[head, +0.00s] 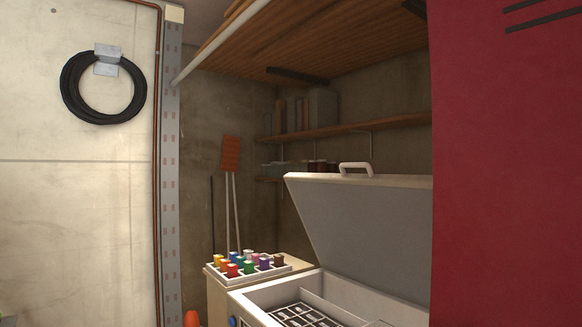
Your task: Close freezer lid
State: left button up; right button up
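A white chest freezer (258,299) stands at the bottom centre-right. Its lid (358,228) is raised and tilted back, with its grey inner face showing. A white handle (356,167) sits on the lid's upper edge. A wire basket (301,315) shows inside the open freezer. The right part of the lid and freezer is hidden behind a red panel. Neither of my grippers is in view.
A red panel (508,170) fills the right side, close by. A white tray (226,275) of coloured pots rests on a cabinet left of the freezer. Wooden shelves (345,130) run behind. A black hose coil (66,88) hangs on the left wall.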

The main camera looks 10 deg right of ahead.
aim_at(371, 230)
jog(key=u, duration=0.85)
jog(key=i, duration=1.75)
jog(key=z, duration=0.55)
jog(key=i, duration=1.15)
jog(key=z, duration=1.15)
